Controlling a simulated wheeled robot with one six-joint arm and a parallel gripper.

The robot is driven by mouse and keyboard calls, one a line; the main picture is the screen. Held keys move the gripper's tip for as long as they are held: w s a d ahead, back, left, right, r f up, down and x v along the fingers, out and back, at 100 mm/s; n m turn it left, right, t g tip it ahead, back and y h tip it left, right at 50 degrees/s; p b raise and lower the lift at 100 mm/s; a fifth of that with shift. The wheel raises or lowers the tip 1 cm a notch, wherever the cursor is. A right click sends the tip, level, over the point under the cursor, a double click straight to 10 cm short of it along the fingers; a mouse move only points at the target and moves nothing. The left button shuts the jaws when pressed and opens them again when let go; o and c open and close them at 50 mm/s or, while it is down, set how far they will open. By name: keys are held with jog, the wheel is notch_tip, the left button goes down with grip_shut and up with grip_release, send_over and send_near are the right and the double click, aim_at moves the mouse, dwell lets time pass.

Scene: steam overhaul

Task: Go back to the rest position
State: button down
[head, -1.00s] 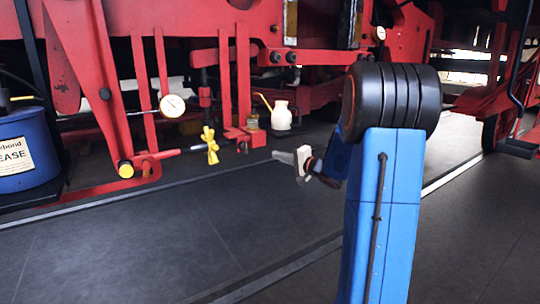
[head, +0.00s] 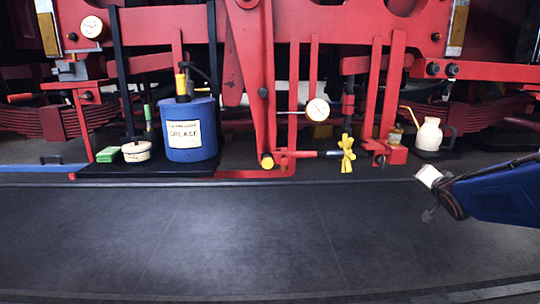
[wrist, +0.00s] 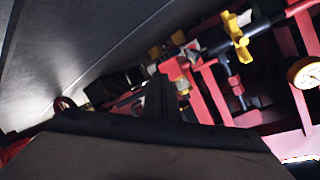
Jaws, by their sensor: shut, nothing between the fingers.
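My gripper shows in the wrist view as a dark wedge (wrist: 158,98), its fingers together with nothing between them. In the head view the end of my blue arm (head: 500,192) reaches in from the right edge, with a pale wrist part (head: 428,176) at its tip. The fingers are hard to make out there. The arm end is over the dark floor, in front of the red frame and apart from it as far as I can tell.
A blue grease drum (head: 190,130), a cream tin (head: 136,151) and a green block (head: 108,154) stand on a black tray at left. A dial gauge (head: 318,110), yellow handwheel (head: 347,153) and cream oil can (head: 428,134) are along the red frame (head: 250,60). The front floor (head: 220,240) is clear.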

jog(key=s+a+f+n+g+y, duration=0.1)
jog(key=s+a+f+n+g, duration=0.2)
jog(key=s+a, duration=0.3)
jog(key=s+a+f+n+g+y, duration=0.1)
jog(key=s+a+f+n+g, duration=0.2)
jog(key=s, duration=1.4)
jog(key=s+a+f+n+g+y, duration=0.1)
jog(key=s+a+f+n+g, duration=0.2)
jog(key=s+a+f, duration=0.3)
jog(key=s+a+n, duration=0.1)
jog(key=s+a, duration=0.2)
jog(key=s, duration=0.3)
jog(key=shift+a, duration=0.4)
